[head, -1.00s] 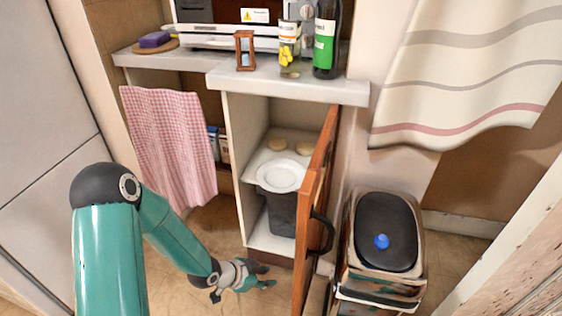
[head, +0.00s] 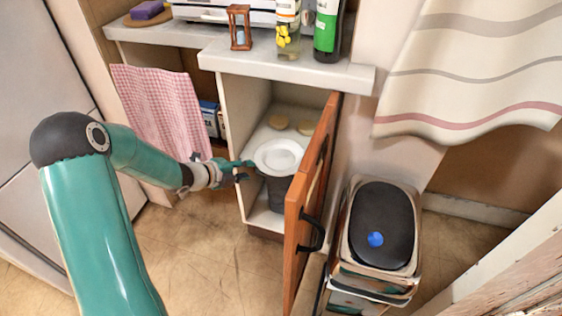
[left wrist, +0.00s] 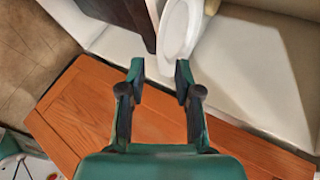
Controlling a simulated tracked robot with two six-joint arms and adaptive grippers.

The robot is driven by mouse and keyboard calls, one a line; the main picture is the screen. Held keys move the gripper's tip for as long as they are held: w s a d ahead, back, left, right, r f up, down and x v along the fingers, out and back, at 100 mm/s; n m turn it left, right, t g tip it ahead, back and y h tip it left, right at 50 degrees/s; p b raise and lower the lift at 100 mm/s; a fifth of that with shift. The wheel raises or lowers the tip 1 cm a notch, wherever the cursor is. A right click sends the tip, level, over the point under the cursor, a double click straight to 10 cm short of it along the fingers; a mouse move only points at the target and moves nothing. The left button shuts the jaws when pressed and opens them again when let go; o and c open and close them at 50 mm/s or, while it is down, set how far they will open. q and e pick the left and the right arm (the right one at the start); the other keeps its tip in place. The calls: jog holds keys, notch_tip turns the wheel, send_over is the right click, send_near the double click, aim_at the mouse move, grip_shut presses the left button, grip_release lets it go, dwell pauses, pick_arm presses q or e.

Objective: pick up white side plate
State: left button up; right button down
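The white side plate (head: 279,157) lies in the open cupboard, seemingly on top of a dark grey bin (head: 280,192). My left gripper (head: 244,171) is at the plate's left rim in the head view. In the left wrist view the gripper (left wrist: 160,72) is open, with its two fingers apart. The plate (left wrist: 178,32) shows there just past the fingertips, its near rim close to the right finger. I cannot tell whether the fingers touch it. My right gripper is not in view.
The open wooden door (head: 307,205) stands right of the plate. A counter slab (head: 290,66) overhangs the cupboard. A checked cloth (head: 160,115) hangs at left. A lidded bin (head: 382,225) stands at right.

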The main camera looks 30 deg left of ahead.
pick_arm(q)
jog(key=a+b+x, duration=0.1)
jog(key=x, duration=0.6)
jog(key=shift+d, duration=0.25)
jog(key=shift+w, duration=0.1)
grip_shut()
